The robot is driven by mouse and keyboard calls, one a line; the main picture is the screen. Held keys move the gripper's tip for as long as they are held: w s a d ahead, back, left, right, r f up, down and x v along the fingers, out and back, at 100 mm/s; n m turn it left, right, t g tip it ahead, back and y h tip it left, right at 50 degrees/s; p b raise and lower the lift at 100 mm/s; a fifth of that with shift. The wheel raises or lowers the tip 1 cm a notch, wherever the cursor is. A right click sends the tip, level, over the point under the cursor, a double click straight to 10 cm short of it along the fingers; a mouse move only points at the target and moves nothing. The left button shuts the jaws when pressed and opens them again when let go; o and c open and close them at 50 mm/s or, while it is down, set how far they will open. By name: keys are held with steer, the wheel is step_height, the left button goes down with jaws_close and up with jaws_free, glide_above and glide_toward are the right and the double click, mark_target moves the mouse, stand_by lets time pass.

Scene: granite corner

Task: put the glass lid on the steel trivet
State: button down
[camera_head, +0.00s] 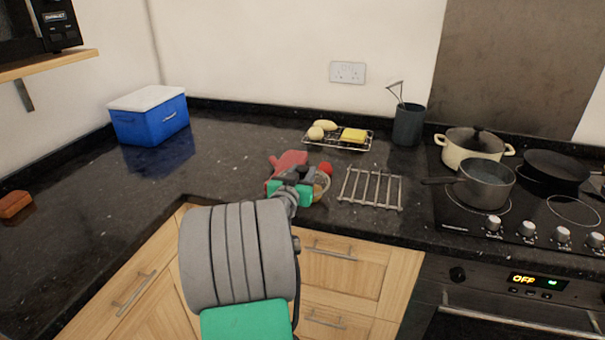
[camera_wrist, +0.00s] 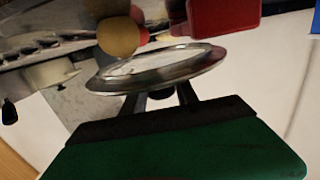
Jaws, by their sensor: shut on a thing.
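The glass lid (camera_wrist: 158,70), clear with a steel rim, is held by my gripper (camera_wrist: 160,96). The fingers are closed below the lid in the wrist view, around what looks like its dark knob. In the head view my gripper (camera_head: 302,180) and arm hide most of the lid (camera_head: 324,184); its right edge shows. The steel trivet (camera_head: 371,188), a flat rack of parallel bars, lies bare on the counter just right of the lid. I cannot tell how high the lid is above the counter.
A red item (camera_head: 286,163) lies behind my gripper. A wire rack (camera_head: 340,146) with yellow items stands farther back. A grey pot (camera_head: 484,184) and cream pot (camera_head: 470,150) stand on the hob at right. A dark utensil holder (camera_head: 408,125) stands behind the trivet.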

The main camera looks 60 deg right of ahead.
steer(key=c, duration=0.9)
jaws_free()
steer(key=shift+c, duration=0.2)
